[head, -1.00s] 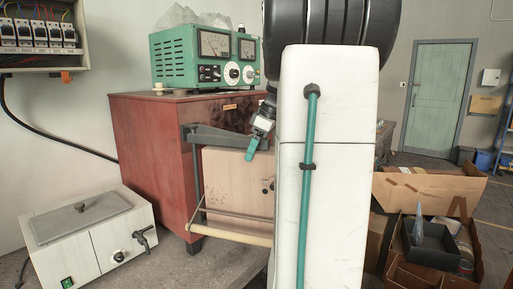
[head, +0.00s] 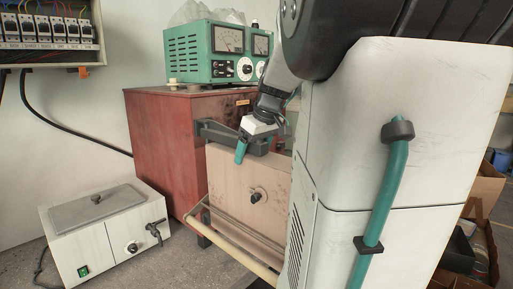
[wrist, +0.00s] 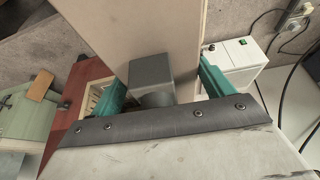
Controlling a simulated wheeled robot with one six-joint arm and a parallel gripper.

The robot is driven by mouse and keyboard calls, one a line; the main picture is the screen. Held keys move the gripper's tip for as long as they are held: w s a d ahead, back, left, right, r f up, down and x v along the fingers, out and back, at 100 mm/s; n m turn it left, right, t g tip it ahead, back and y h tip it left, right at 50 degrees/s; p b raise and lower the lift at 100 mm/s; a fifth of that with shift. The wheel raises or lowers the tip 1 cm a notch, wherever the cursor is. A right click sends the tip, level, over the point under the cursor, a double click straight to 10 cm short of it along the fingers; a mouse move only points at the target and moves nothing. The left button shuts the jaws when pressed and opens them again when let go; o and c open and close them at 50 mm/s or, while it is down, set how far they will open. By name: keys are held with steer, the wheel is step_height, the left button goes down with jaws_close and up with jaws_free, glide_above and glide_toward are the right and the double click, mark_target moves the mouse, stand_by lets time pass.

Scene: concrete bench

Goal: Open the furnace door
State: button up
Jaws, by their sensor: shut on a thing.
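The furnace (head: 165,150) is a red cabinet left of centre in the head view. Its door (head: 228,180) is a pale panel with a dark round knob (head: 257,195). A dark grey bracket (head: 220,133) runs along the door's top. My gripper (head: 258,146) is at the bracket's right end, above the door. A pale-lined part of the furnace (wrist: 95,95) shows beside the left finger. My arm hides the door's right side.
A green meter unit (head: 205,52) stands on the furnace. A white lidded bath (head: 105,230) with a tap stands at left. A pale bar (head: 235,255) on thin rods crosses low in front of the door. Cardboard boxes (head: 485,185) lie at far right.

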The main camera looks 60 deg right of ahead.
mark_target(235, 169)
steer(key=shift+w+a+m+h, duration=0.2)
steer(key=shift+a+m, duration=0.25)
steer(key=shift+a, duration=0.35)
steer(key=shift+w+a+m+h, duration=0.15)
steer(key=shift+w+a+m, duration=0.2)
steer(key=shift+a, duration=0.4)
steer(key=shift+w+a+m+h, duration=0.15)
steer(key=shift+a+m, duration=0.35)
steer(key=shift+a, duration=0.3)
steer(key=o, duration=1.3)
steer(key=shift+o, duration=0.2)
steer(key=v, duration=0.8)
steer(key=shift+w, duration=0.1)
